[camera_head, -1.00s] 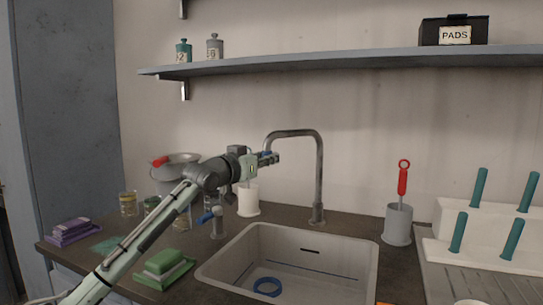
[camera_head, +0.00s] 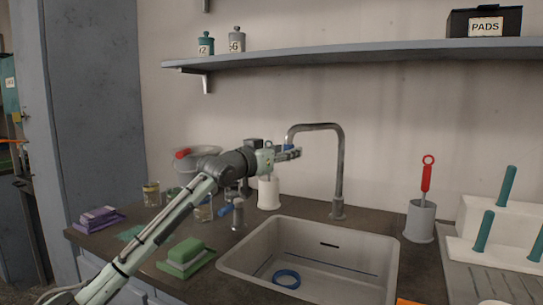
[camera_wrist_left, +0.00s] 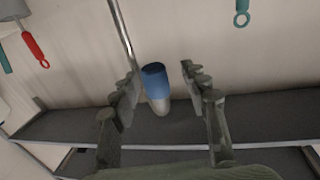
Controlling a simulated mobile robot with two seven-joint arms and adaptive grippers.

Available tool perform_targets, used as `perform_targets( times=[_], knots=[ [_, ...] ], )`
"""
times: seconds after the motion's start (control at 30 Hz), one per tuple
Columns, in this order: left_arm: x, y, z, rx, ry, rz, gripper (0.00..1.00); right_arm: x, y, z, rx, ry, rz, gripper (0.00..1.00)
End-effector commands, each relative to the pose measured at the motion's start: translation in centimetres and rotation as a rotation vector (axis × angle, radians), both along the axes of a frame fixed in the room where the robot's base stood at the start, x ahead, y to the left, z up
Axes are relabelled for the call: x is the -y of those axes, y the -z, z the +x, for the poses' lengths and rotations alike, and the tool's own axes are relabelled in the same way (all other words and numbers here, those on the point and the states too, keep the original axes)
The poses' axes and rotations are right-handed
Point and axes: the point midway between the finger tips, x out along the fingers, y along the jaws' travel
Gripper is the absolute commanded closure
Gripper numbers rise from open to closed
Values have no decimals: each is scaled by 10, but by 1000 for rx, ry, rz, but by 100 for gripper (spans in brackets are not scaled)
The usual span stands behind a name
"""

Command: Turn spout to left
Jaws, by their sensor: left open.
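The metal tap (camera_head: 339,170) stands behind the sink, and its arched spout (camera_head: 312,127) reaches left over the sink's back left corner. The spout's blue end (camera_head: 286,147) hangs down at my left gripper (camera_head: 290,154). In the left wrist view, which is upside down, the blue end (camera_wrist_left: 153,80) lies between the two spread fingers of my left gripper (camera_wrist_left: 160,80), with a visible gap on each side. The gripper is open. My right gripper is not in view.
The sink (camera_head: 310,235) holds a blue ring (camera_head: 286,279). A short post with a blue lever (camera_head: 238,215) stands left of it. A white cylinder (camera_head: 268,192) is behind my gripper. A brush holder (camera_head: 419,222) stands right of the tap. A shelf (camera_head: 350,56) runs above.

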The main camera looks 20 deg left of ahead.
Motion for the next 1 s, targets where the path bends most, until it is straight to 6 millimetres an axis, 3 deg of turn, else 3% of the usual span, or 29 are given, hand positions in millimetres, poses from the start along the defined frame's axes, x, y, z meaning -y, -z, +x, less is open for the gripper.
perform_targets(
  times=[0.3, 0.5, 1.0],
  knots=[
    [-26, 1, -62, 1, -3, 5, 55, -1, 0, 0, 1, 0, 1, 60],
    [-38, 1, -91, 1, -4, 5, 55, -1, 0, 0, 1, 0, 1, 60],
    [-42, 0, -101, 0, -4, 3, 55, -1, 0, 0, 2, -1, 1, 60]
  ],
)
